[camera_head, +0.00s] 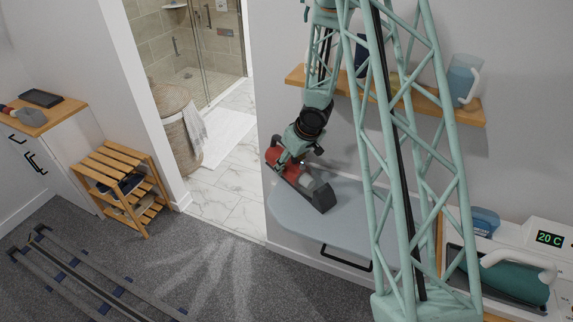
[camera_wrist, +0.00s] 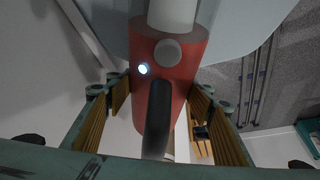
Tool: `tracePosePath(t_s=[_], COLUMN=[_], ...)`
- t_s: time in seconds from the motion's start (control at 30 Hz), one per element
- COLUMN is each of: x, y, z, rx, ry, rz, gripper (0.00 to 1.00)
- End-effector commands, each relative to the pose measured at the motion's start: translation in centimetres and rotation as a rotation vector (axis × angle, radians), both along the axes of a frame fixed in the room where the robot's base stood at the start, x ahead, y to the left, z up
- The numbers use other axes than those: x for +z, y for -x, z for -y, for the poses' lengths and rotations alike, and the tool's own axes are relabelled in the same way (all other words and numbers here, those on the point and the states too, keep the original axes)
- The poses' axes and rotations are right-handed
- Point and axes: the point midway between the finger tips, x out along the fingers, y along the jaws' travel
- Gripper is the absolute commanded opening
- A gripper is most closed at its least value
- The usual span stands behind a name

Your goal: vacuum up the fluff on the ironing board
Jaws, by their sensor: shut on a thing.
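A red handheld vacuum (camera_head: 283,163) with a dark nozzle end hangs at the left end of the grey-blue ironing board (camera_head: 355,218). My gripper (camera_head: 290,156) is shut on the vacuum from above. The nozzle end points down and right, at or just above the board; I cannot tell whether it touches. In the wrist view the vacuum's red body (camera_wrist: 185,50) and black handle (camera_wrist: 157,118) lie between my two padded fingers (camera_wrist: 160,110), with a small light lit on the body. I make out no fluff; my arm and the vacuum hide part of the board.
A wooden wall shelf (camera_head: 430,103) with a jug (camera_head: 464,77) is above the board. At right are a teal iron (camera_head: 500,275) and a display reading 20 C (camera_head: 551,239). A slatted wooden rack (camera_head: 122,187) stands left.

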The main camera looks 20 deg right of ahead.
Motion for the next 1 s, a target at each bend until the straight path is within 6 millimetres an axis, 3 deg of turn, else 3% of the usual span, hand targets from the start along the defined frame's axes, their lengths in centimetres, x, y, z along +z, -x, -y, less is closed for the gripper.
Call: tracePosePath(t_s=[0.4,1.0], x=[0.2,0.2], y=[1.2,1.6], z=[1.3,1.6], rx=[0.0,0.0], ry=[0.0,0.001], rz=[0.002,0.001], gripper=[0.17,0.17])
